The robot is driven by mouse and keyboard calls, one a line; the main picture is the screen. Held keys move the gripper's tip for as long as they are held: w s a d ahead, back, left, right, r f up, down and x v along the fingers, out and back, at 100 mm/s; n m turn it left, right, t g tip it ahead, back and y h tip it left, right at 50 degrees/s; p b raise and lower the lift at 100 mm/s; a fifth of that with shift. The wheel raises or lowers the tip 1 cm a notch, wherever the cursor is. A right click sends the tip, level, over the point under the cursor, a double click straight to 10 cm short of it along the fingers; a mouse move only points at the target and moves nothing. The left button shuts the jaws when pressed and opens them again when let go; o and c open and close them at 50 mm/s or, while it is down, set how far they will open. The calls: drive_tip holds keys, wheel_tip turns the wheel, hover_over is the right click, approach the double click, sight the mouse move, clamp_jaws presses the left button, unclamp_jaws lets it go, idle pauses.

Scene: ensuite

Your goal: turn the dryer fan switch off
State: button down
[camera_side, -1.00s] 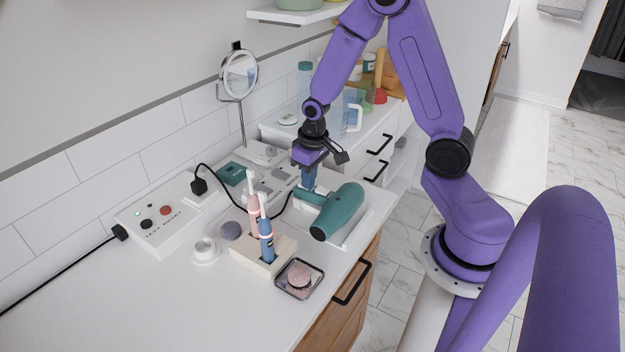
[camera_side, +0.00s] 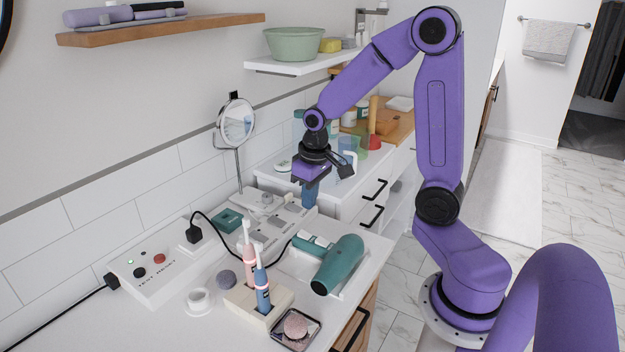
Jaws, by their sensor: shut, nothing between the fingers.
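The teal hair dryer (camera_side: 340,262) lies on a white tray near the counter's front edge, its round barrel end facing the front left. Its handle (camera_side: 313,243) runs back to the left. The fan switch is too small to make out. My gripper (camera_side: 309,204) points down behind and above the handle, apart from it. Its blue fingers are shut and empty. A black cord runs from near the handle to a black plug (camera_side: 194,234) in the white outlet box.
Two toothbrushes stand in a wooden block (camera_side: 256,303) in front of the dryer. A test/reset box (camera_side: 152,269) and a round mirror (camera_side: 238,122) are on the left. A white shelf (camera_side: 305,63) hangs behind my arm.

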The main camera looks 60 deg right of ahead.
drive_tip(key=shift+s+r, duration=0.25)
drive_tip(key=shift+r, duration=1)
drive_tip(key=shift+s+r, duration=0.2)
drive_tip(key=shift+r, duration=1.05)
drive_tip(key=s+a+n, duration=0.6)
drive_tip(key=s, duration=0.4)
drive_tip(key=s+a+f+n+g, duration=0.1)
drive_tip(key=s+a+n, duration=0.5)
drive_tip(key=s, duration=0.4)
drive_tip(key=shift+s+a+n, duration=0.3)
drive_tip(key=shift+a, duration=0.1)
